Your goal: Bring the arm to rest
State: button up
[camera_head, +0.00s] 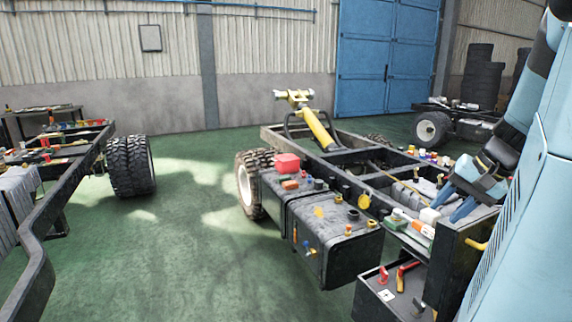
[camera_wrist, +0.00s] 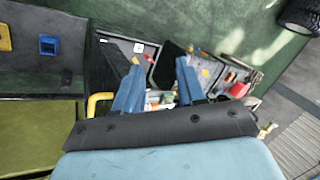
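My gripper (camera_head: 462,203) is at the right in the head view, above the near right part of the middle chassis frame (camera_head: 372,180). Its two blue fingers point down and stand apart. In the wrist view my gripper (camera_wrist: 157,88) also shows its fingers spread, with nothing held between them. Small parts (camera_wrist: 163,98) lie below and beyond the fingertips. My light blue arm runs down the right side of the head view.
Black boxes (camera_head: 335,240) carrying small parts flank the middle chassis. Another chassis (camera_head: 45,250) with a big wheel (camera_head: 131,166) stands left. Green floor between them is clear. A blue door (camera_head: 385,60) and stacked tyres (camera_head: 482,75) are at the back.

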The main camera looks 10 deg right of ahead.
jog(key=s+a+r+n+h, duration=0.1)
jog(key=s+a+n, duration=0.2)
jog(key=a, duration=0.6)
jog(key=s+a+r+n+t+h, duration=0.1)
jog(key=s+a+r+n+h, duration=0.1)
jog(key=a, duration=0.7)
jog(key=shift+s+r+n, duration=0.2)
jog(key=shift+s+n, duration=0.3)
jog(key=shift+n, duration=0.9)
